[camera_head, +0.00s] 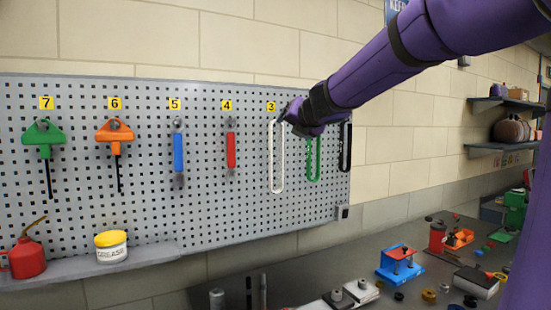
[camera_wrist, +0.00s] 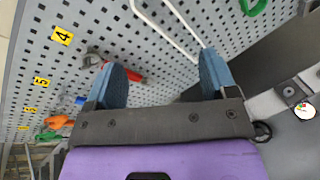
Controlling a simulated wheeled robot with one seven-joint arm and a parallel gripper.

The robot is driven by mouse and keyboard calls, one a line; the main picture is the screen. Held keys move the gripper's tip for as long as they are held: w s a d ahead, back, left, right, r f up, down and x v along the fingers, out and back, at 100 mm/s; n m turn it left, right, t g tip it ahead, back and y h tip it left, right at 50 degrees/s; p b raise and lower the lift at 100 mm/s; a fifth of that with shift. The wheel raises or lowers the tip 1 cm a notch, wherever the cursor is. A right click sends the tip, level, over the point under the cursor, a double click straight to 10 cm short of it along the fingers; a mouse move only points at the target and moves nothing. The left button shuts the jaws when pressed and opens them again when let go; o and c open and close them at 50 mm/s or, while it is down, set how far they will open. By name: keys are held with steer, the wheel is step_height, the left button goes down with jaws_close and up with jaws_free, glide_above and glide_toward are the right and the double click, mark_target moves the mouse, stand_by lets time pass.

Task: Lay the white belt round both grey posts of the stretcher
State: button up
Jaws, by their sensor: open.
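The white belt (camera_head: 271,165) hangs as a long narrow loop on the pegboard under label 3. My gripper (camera_head: 290,113) is beside its upper end in the head view, partly hiding that area. In the wrist view my gripper (camera_wrist: 163,78) is open, its two blue fingers wide apart and nothing held between them. The belt (camera_wrist: 152,23) runs there from the top edge down towards the right finger; whether they touch I cannot tell. Two short grey posts (camera_head: 336,296) (camera_head: 363,285) stand on light plates at the bottom, apparently the stretcher, its lower part cut off by the frame.
A green belt (camera_head: 314,160) and a black belt (camera_head: 345,147) hang close to the right of the white one. A red tool (camera_head: 231,150) hangs to its left. The bench below holds a blue fixture (camera_head: 399,263) and scattered small parts.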

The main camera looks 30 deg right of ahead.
steer(key=w+d+f+n+g+y, duration=0.1)
steer(key=w+f+n+y, duration=0.1)
steer(key=w+n, duration=0.4)
steer(key=n, duration=0.2)
glide_toward(276, 145)
steer(key=shift+w+a+f+g, duration=0.15)
steer(key=shift+w+a+f, duration=0.1)
steer(key=shift+a, duration=0.25)
steer(key=shift+w+a+f+g, duration=0.15)
steer(key=shift+w+a+f, duration=0.15)
steer(key=shift+a, duration=0.2)
steer(key=shift+x, duration=2.7)
steer(key=shift+s+d, duration=0.1)
steer(key=shift+c, duration=0.4)
steer(key=c, duration=0.9)
